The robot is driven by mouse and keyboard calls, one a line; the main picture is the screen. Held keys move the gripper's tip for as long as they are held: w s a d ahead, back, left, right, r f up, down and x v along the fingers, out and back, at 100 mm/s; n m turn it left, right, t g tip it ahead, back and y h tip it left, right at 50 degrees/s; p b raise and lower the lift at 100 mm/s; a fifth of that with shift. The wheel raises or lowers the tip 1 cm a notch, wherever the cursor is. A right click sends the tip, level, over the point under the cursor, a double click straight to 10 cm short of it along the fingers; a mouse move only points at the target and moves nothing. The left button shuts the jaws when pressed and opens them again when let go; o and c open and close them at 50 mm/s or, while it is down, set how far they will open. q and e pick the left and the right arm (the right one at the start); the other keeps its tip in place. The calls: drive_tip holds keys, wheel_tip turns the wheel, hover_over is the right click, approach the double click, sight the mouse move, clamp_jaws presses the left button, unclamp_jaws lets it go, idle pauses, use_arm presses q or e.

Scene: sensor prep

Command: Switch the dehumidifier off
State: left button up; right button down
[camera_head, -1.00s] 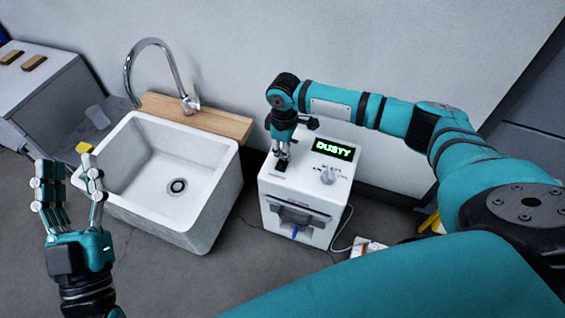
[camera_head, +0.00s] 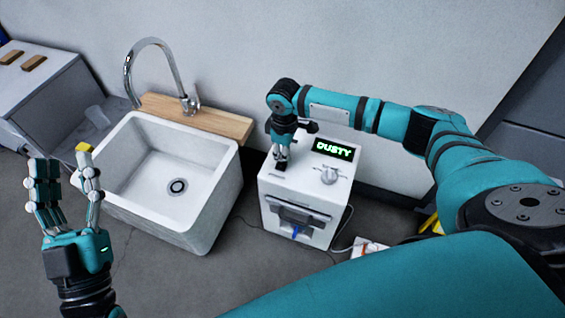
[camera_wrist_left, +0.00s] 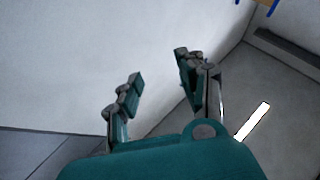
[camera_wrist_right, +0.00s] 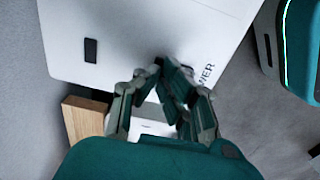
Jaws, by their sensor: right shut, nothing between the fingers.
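The dehumidifier (camera_head: 300,205) is a white box to the right of the sink. Its top has a lit green display (camera_head: 333,150) reading "DUSTY" and a pale dial (camera_head: 329,174). My right gripper (camera_head: 281,163) points down at the left part of the top, its fingertips together and empty. In the right wrist view the fingertips (camera_wrist_right: 165,66) meet over the white top, beside lettering (camera_wrist_right: 205,76) ending in "WER". They hide whatever is beneath them, and I cannot tell whether they touch it. My left gripper (camera_head: 65,172) is open and empty, away at the left.
A white sink (camera_head: 165,185) with a chrome tap (camera_head: 158,50) and a wooden ledge (camera_head: 205,122) stands left of the dehumidifier. A grey cabinet (camera_head: 40,95) is at the far left. A cable (camera_head: 345,232) runs from the dehumidifier toward a white item on the floor. A wall is behind.

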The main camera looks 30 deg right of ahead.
drive_tip(key=shift+r+p, duration=0.35)
drive_tip(key=shift+p, duration=0.15)
drive_tip(key=shift+r+p, duration=0.4)
drive_tip(key=shift+p, duration=0.15)
drive_tip(key=shift+r+p, duration=0.4)
drive_tip(key=shift+p, duration=0.1)
use_arm(q)
drive_tip(key=shift+a+f+g+y+p, duration=0.5)
drive_tip(key=shift+a+f+g+y, duration=0.95)
drive_tip(key=shift+f+g, duration=5.15)
use_arm(e)
drive_tip(key=shift+r, duration=0.4)
drive_tip(key=shift+r+p, duration=0.35)
drive_tip(key=shift+p, duration=0.15)
drive_tip(key=shift+r+p, duration=0.4)
drive_tip(key=shift+p, duration=0.15)
drive_tip(key=shift+r+p, duration=0.65)
drive_tip(key=shift+p, duration=0.1)
use_arm(q)
drive_tip(key=s+a+f+n+g+y+p, duration=0.1)
drive_tip(key=s+a+f+g+y, duration=0.2)
drive_tip(key=s+f+g, duration=0.4)
drive_tip(key=shift+s+a+f, duration=0.7)
drive_tip(key=shift+s+f, duration=0.9)
drive_tip(key=shift+s, duration=1.8)
use_arm(e)
drive_tip(key=shift+r, duration=0.5)
